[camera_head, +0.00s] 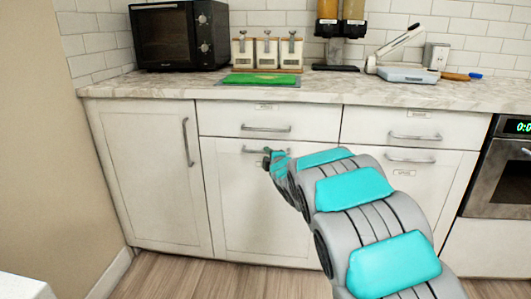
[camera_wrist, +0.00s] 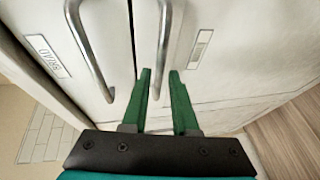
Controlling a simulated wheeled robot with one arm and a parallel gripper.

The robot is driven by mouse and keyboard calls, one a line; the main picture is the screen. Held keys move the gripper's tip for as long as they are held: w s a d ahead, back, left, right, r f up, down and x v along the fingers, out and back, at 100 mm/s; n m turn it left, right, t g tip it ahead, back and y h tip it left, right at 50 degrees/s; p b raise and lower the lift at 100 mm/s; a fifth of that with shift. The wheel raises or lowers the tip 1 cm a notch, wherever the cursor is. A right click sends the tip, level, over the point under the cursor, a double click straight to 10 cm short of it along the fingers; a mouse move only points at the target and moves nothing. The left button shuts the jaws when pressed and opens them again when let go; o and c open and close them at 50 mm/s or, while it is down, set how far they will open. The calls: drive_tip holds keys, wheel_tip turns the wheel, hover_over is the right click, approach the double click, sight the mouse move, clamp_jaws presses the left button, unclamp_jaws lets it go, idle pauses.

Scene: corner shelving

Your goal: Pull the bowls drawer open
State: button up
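In the head view, my gripper (camera_head: 268,158) is at the handle (camera_head: 252,150) of the middle lower front (camera_head: 240,200). In the wrist view, my gripper (camera_wrist: 160,73) is open, with its green fingers apart. A curved metal handle (camera_wrist: 166,30) runs down between the fingertips; I cannot tell whether they touch it. A label (camera_wrist: 200,48) beside it is too blurred to read. A second handle (camera_wrist: 90,55) is on the neighbouring front, whose label (camera_wrist: 46,56) seems to read "BREAD". No label legibly says bowls. The fronts look closed.
A middle upper drawer (camera_head: 225,119) sits just above my gripper. A cabinet door (camera_head: 150,170) is at left, and an oven (camera_head: 503,170) at right. The counter (camera_head: 320,88) bears a microwave (camera_head: 180,35) and a green board (camera_head: 260,79). The floor (camera_head: 165,280) in front looks clear.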

drive_tip(key=shift+x, duration=1.9)
drive_tip(key=shift+c, duration=0.3)
drive_tip(key=shift+d, duration=0.1)
clamp_jaws()
drive_tip(key=shift+f, duration=0.1)
